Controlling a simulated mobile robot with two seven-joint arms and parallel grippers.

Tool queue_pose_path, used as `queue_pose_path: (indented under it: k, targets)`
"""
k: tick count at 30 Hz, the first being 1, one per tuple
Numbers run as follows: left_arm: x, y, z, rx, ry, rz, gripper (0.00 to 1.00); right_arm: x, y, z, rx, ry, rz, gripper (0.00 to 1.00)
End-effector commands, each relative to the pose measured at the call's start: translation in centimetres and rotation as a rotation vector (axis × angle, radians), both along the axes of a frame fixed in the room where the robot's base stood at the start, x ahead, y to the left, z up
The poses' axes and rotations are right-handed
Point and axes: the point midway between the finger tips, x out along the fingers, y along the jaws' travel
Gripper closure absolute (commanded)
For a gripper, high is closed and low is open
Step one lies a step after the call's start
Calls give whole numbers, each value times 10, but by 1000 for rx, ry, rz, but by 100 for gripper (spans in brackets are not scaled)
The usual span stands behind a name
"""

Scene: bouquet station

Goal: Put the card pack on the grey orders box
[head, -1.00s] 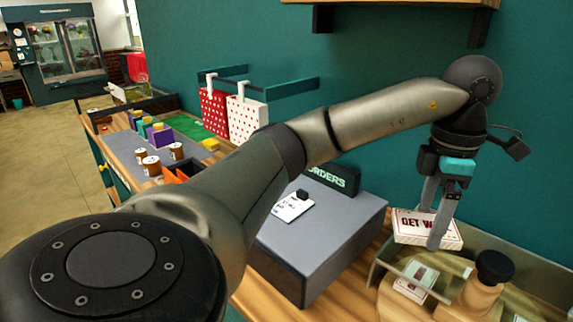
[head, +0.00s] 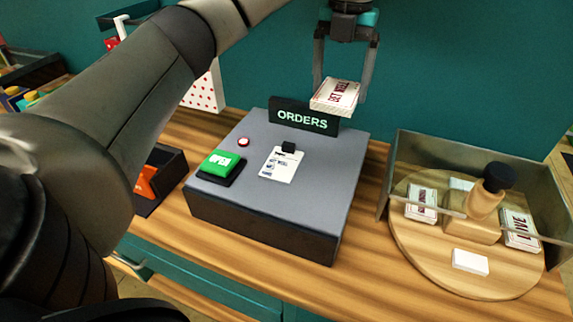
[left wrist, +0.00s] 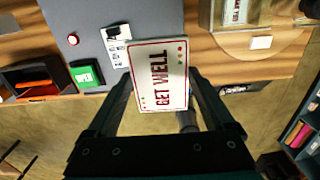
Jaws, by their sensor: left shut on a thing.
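The card pack (head: 336,97) is white with red "GET WELL" lettering; it also shows in the left wrist view (left wrist: 160,75). My left gripper (head: 340,98) is shut on it, one finger on each side, and holds it in the air near the ORDERS sign in the head view. The grey orders box (head: 315,185) stands on the wooden counter, and part of its grey top (left wrist: 85,15) shows in the left wrist view. I do not see my right gripper.
On the box are the ORDERS sign (head: 304,121), a clipped paper (head: 280,165), a green OPEN button (head: 221,164) and a small red button (head: 243,142). The box top's right part is bare. A round wooden tray (head: 425,262) with other packs stands right, behind a clear panel.

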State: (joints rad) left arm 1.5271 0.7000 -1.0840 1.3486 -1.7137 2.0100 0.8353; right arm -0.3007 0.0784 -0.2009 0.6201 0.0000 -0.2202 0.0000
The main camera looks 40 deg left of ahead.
Motion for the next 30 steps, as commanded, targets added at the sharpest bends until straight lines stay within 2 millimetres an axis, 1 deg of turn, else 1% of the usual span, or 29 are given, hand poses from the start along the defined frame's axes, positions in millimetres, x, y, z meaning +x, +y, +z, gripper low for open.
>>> queue_pose_path:
  k: [2, 5, 8, 12, 14, 18, 21, 24, 30]
  targets:
    - [1, 0, 0, 0, -1, 16, 72, 0, -1, 0, -1, 0, 0, 50]
    - [1, 0, -8, 0, 0, 26, 72, 0, -1, -3, -1, 0, -1, 50]
    - [1, -1, -28, -1, 4, 27, 72, 0, -1, -9, -1, 0, -1, 50]
    - [0, -1, -61, -1, 5, 26, 72, 0, -2, -18, -3, -1, -1, 50]
    - [0, 0, -75, 2, 7, 26, 72, 0, -2, -17, -3, -1, -1, 50]
    - [0, 0, -111, 2, 5, 26, 72, 0, -3, -16, -3, -1, -1, 50]
    - [0, 0, -133, 1, 3, 26, 72, 0, -3, -16, -3, -1, -1, 50]
    - [1, 0, -147, 1, 1, 26, 72, 0, -3, -16, -4, -1, -1, 50]
    - [1, 0, -160, 1, 0, 26, 72, 1, -3, -16, -3, -1, -1, 50]
